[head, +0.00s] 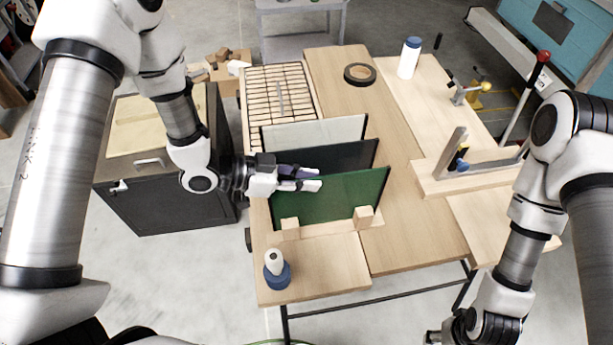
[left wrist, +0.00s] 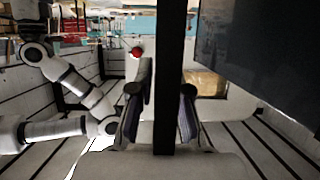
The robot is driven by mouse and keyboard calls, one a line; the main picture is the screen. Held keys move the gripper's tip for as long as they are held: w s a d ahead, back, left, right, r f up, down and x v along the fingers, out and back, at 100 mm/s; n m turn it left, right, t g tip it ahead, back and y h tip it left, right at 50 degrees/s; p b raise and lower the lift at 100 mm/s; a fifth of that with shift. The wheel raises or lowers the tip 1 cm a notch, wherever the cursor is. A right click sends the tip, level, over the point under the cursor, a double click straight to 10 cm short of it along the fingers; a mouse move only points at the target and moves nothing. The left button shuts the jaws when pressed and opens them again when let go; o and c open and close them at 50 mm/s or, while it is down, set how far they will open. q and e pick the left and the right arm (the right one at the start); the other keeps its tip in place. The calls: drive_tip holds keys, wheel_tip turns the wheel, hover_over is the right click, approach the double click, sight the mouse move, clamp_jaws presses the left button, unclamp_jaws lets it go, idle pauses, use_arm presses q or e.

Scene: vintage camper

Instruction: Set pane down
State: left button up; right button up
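A green pane (head: 330,203) stands upright at the front of a wooden rack (head: 325,230). Its lower edge is near two small wooden blocks, and I cannot tell if it rests on the rack. A dark pane (head: 340,157) and a pale pane (head: 310,132) stand behind it. My left gripper (head: 303,179) is at the green pane's upper left, one finger on each face. In the left wrist view the pane's dark edge (left wrist: 170,60) runs between the closed fingers (left wrist: 162,110), with the dark pane (left wrist: 260,55) to the right. My right gripper (head: 440,337) is partly cut off at the bottom.
The wooden table (head: 420,220) also holds a roll of tape (head: 360,74), a white bottle (head: 409,58), a blue-based bottle (head: 276,270) and a clamp fixture (head: 470,170). A slatted rack (head: 275,88) is at the back left. A dark cabinet (head: 165,190) stands left of the table.

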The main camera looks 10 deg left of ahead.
use_arm(q)
drive_tip(key=shift+r, duration=0.2)
drive_tip(key=shift+a+r, duration=0.1)
drive_tip(key=shift+a, duration=0.1)
drive_tip(key=v, duration=1.1)
drive_tip(key=s+f+n+g+y, duration=0.1)
drive_tip(key=s+f+n+y, duration=0.2)
drive_tip(key=f, duration=0.4)
drive_tip(key=s+f+n+g+y, duration=0.1)
drive_tip(key=f+n+y, duration=0.1)
drive_tip(key=f+n, duration=0.4)
drive_tip(key=s+a+f+n+g+y+b, duration=0.1)
drive_tip(key=s+a+f+n+y, duration=0.1)
drive_tip(key=s+f, duration=0.4)
drive_tip(key=s+a+f+n+g+y+b, duration=0.2)
drive_tip(key=s+a+f+y, duration=0.1)
drive_tip(key=s+f+y, duration=0.2)
wheel_tip(320, 180, down, 4)
drive_tip(key=shift+s+a+f+n+y, duration=0.1)
drive_tip(key=shift+s+a+n+y, duration=0.25)
drive_tip(key=shift+s, duration=0.7)
